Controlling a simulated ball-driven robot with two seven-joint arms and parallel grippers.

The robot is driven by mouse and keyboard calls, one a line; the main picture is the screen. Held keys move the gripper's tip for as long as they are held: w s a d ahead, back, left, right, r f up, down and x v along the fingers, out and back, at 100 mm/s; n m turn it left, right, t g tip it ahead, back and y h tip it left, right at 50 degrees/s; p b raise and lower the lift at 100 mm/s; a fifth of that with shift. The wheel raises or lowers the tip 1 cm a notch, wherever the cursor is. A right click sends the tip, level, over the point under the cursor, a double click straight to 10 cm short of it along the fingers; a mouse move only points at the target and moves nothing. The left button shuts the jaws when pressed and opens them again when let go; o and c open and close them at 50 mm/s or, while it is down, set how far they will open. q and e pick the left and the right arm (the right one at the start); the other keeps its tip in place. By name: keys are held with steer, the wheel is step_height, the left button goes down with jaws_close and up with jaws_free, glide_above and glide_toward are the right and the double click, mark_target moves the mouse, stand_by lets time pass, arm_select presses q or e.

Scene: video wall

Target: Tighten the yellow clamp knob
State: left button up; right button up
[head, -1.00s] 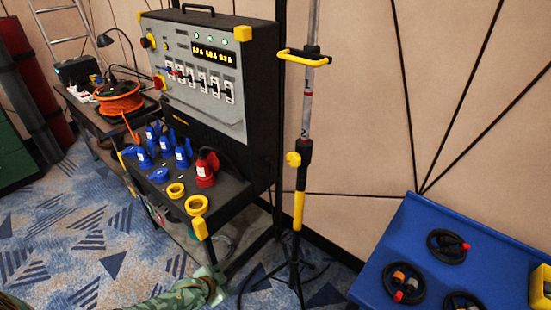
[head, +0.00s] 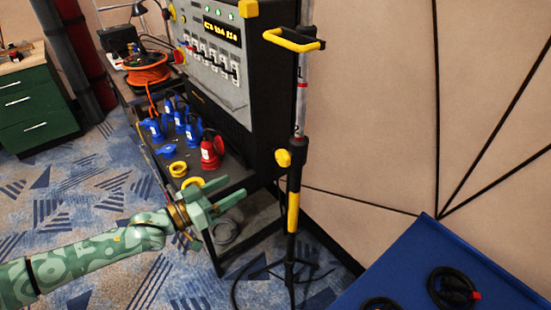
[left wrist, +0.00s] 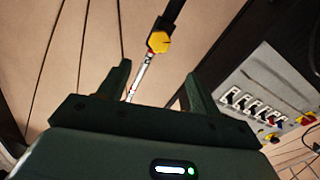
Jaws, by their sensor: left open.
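The yellow clamp knob (head: 283,158) sits on the black collar of an upright stand pole (head: 301,100), facing left in the head view. My left gripper (head: 232,192) is open and empty, to the left of the knob and a little lower, apart from it. In the left wrist view the knob (left wrist: 158,42) shows beyond the gap between the open fingers (left wrist: 156,85), and the pole runs diagonally behind them. My right gripper is not in view.
A power distribution panel (head: 222,60) and a shelf with blue plugs (head: 192,130) and a red plug (head: 212,150) stand left of the pole. A blue table (head: 440,270) with coiled cables is at right. The pole carries a yellow handle (head: 290,40) above the knob.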

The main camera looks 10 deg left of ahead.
mark_target(280, 161)
arm_select(q)
steer(key=b+x, duration=0.3)
steer(key=x, duration=1.3)
steer(key=shift+w+f, duration=0.1)
steer(key=shift+f, duration=0.05)
steer(key=c, duration=1)
